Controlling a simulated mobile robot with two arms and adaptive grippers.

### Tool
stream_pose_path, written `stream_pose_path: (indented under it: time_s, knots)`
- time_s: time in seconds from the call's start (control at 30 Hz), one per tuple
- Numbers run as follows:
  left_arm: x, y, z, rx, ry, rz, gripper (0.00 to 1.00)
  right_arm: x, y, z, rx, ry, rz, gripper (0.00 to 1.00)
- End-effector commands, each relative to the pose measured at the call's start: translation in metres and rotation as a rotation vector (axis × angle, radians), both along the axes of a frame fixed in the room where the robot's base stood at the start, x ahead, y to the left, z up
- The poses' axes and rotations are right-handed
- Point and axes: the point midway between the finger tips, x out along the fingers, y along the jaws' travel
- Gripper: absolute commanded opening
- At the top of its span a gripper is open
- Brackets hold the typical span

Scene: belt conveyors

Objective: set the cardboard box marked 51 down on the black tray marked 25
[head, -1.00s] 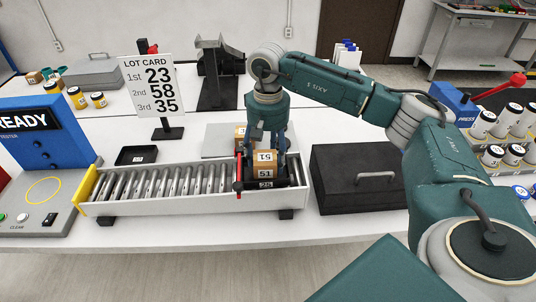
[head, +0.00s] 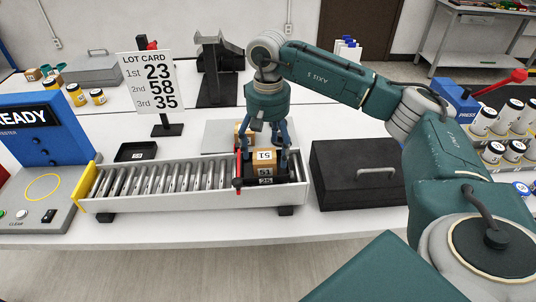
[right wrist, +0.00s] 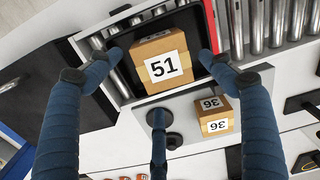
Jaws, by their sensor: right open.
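The cardboard box marked 51 (head: 264,160) sits in the black tray marked 25 (head: 266,182), at the right end of the roller conveyor. In the right wrist view the box (right wrist: 160,65) lies inside the rim of the tray (right wrist: 209,28), a little askew. My right gripper (head: 264,150) is above the box, its fingers spread open around it. In the right wrist view the gripper (right wrist: 160,80) shows gaps between its fingers and the box. My left gripper is not in view.
A red stop (head: 239,172) stands at the tray's left side. The conveyor's rollers (head: 160,181) left of it are bare. A box marked 36 (right wrist: 214,118) stands on a grey plate behind. A black case (head: 350,185) is to the right, another black tray (head: 137,152) to the left.

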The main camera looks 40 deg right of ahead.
Motion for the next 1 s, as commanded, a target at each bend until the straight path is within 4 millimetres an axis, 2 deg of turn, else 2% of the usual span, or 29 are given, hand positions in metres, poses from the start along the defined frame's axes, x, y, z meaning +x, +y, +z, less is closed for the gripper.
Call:
stream_pose_path:
  time_s: [0.03, 0.2, 0.37, 0.43, 0.6, 1.0]
  knots:
    - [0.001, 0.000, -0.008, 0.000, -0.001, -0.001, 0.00, 0.002, 0.001, 0.008, 0.001, -0.007, 0.001, 0.80]
    - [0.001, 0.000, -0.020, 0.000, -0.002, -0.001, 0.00, 0.002, 0.001, 0.046, 0.003, -0.008, 0.000, 0.80]
    - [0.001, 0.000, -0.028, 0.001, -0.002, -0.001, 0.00, 0.001, 0.001, 0.077, 0.002, -0.004, 0.001, 0.80]
    - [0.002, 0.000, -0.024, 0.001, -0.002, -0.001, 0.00, 0.001, 0.000, 0.089, 0.000, -0.004, -0.001, 0.80]
    - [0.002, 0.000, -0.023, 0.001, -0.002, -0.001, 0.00, 0.000, 0.000, 0.100, 0.001, -0.003, -0.001, 0.80]
    - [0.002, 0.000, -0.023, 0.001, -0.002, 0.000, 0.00, 0.000, 0.000, 0.101, 0.001, 0.000, 0.000, 0.80]
